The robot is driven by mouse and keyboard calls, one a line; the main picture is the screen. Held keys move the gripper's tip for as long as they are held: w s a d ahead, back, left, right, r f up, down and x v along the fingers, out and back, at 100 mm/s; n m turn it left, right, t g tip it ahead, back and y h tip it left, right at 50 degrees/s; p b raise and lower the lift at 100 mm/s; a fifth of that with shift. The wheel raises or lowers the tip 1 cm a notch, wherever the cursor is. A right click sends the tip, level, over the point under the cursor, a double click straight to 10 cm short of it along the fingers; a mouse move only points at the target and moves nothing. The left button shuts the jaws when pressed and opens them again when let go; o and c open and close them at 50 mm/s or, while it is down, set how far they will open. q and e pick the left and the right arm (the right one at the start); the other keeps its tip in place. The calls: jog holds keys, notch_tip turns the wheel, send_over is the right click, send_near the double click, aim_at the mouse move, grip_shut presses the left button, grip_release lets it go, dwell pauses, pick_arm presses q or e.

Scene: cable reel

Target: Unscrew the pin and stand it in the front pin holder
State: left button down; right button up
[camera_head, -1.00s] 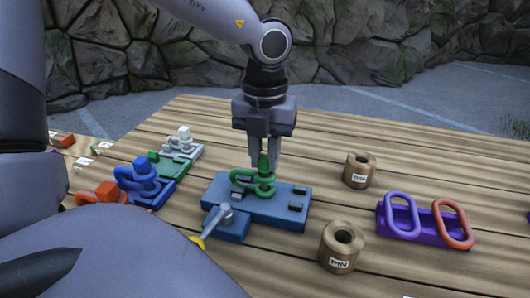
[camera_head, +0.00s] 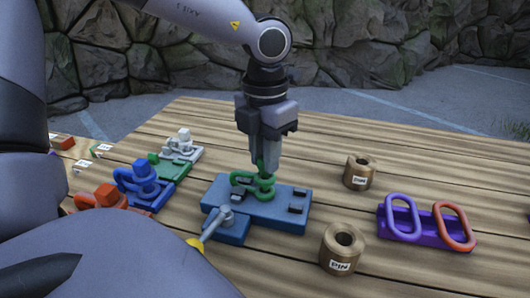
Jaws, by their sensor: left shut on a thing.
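My left gripper (camera_head: 267,172) points down over the blue fixture (camera_head: 280,210) and is shut on the green pin (camera_head: 261,167), of which only a little shows between the fingers. The pin is at the green shackle (camera_head: 245,181), which lies on the fixture; I cannot tell how far the pin is screwed in. The front pin holder (camera_head: 341,249), a brown cylinder with a hole in its top and a PIN label, stands right of the fixture. A second such holder (camera_head: 360,172) stands farther back. My right gripper is not in view.
A purple rack (camera_head: 425,226) with a purple and a red-orange ring stands at the right. Blue (camera_head: 141,180), white (camera_head: 182,146) and orange (camera_head: 105,197) shackles stand on blocks at the left.

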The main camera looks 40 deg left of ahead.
pick_arm(q)
jog(key=shift+r+p, duration=1.6)
jog(key=shift+r, duration=1.4)
